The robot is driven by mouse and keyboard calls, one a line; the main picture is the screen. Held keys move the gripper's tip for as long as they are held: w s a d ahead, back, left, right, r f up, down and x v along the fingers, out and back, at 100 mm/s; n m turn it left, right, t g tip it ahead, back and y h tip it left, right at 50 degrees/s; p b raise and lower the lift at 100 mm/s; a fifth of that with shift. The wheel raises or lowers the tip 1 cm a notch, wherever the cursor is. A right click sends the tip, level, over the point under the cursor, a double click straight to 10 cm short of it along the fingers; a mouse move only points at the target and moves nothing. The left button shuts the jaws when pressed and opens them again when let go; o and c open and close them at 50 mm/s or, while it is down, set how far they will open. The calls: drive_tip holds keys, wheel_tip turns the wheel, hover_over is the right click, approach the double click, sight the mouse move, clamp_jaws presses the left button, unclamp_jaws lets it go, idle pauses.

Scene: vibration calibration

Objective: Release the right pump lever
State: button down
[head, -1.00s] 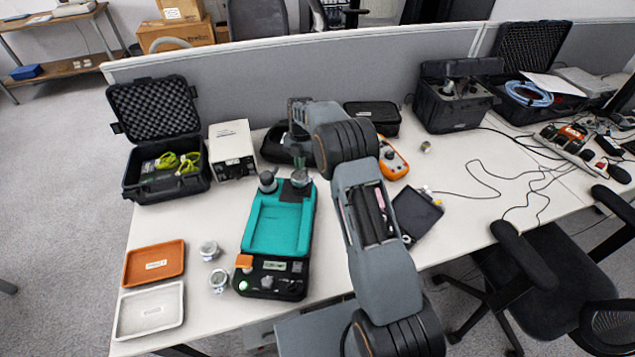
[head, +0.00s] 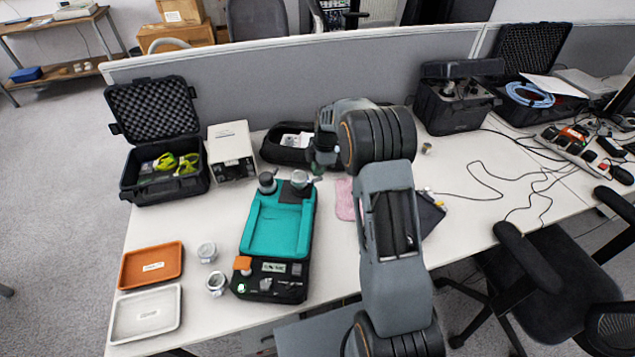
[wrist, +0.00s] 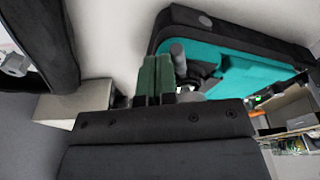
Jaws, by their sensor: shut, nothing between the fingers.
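The black device with the teal tray (head: 276,228) lies on the white table, left of my arm. The right pump lever cannot be made out separately at the right fitting. My gripper (head: 318,167) is just right of and beyond the right fitting, fingers shut and empty. In the wrist view its green fingers (wrist: 155,78) are together, beside a grey cylinder (wrist: 178,52) at the teal tray (wrist: 235,62). Contact cannot be told.
Silver round weights (head: 207,252) stand left of the device, near an orange tray (head: 152,280) and a white tray (head: 118,328). A white box (head: 229,143) and a black case (head: 285,155) stand behind. A pink item (head: 345,200) lies right of the device.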

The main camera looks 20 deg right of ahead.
drive_tip(key=s+m, duration=0.1)
drive_tip(key=s+m+b, duration=0.1)
drive_tip(key=m, duration=0.1)
drive_tip(key=shift+d+t, duration=0.3)
wheel_tip(320, 180, up, 7)
drive_tip(key=s+m+p, duration=0.1)
drive_tip(key=m+p, duration=0.1)
drive_tip(key=p, duration=0.2)
drive_tip(key=shift+s, duration=0.2)
drive_tip(key=shift+m, duration=0.3)
